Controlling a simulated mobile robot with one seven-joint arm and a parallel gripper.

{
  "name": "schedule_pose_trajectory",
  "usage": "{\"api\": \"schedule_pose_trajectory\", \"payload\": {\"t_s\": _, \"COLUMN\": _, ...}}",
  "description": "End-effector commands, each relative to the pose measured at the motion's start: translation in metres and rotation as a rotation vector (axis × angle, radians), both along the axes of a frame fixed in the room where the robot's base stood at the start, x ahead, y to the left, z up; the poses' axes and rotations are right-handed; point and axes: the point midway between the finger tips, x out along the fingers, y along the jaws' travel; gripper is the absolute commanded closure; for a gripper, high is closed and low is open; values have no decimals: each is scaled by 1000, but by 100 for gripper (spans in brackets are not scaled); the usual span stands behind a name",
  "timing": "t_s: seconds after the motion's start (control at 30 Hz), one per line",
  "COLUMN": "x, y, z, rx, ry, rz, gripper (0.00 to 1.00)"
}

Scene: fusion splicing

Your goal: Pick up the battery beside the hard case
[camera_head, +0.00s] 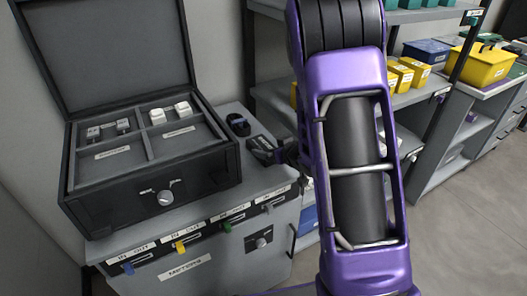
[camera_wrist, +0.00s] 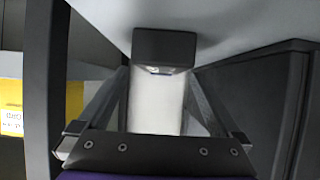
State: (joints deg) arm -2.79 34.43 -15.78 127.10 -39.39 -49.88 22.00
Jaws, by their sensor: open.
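The hard case (camera_head: 150,185) stands open on a grey cabinet in the head view. A small dark block, which looks like the battery (camera_head: 238,124), sits on the cabinet top just right of the case. My gripper (camera_head: 266,151) is close to it, on its near right side, with the jaws open. In the wrist view the dark block (camera_wrist: 164,47) is ahead of and between my spread fingers (camera_wrist: 158,118). It appears apart from both fingers, and nothing is held. The block's far side is hidden.
The grey cabinet (camera_head: 225,262) has a row of coloured tabs along its front edge. Shelves with yellow bins (camera_head: 484,66) stand behind my arm at the right. The open case lid (camera_head: 105,50) rises at the left. Floor at the right is clear.

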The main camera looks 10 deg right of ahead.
Motion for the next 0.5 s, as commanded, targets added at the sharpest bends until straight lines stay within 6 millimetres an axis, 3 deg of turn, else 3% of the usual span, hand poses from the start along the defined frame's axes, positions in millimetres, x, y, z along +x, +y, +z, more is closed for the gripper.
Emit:
{"api": "schedule_pose_trajectory", "payload": {"t_s": 0.2, "x": 21, "y": 12, "z": -23, "rx": -2, "ry": 2, "rz": 4, "gripper": 0}}
{"api": "schedule_pose_trajectory", "payload": {"t_s": 0.5, "x": 38, "y": 16, "z": -28, "rx": -1, "ry": -1, "rz": 1, "gripper": 0}}
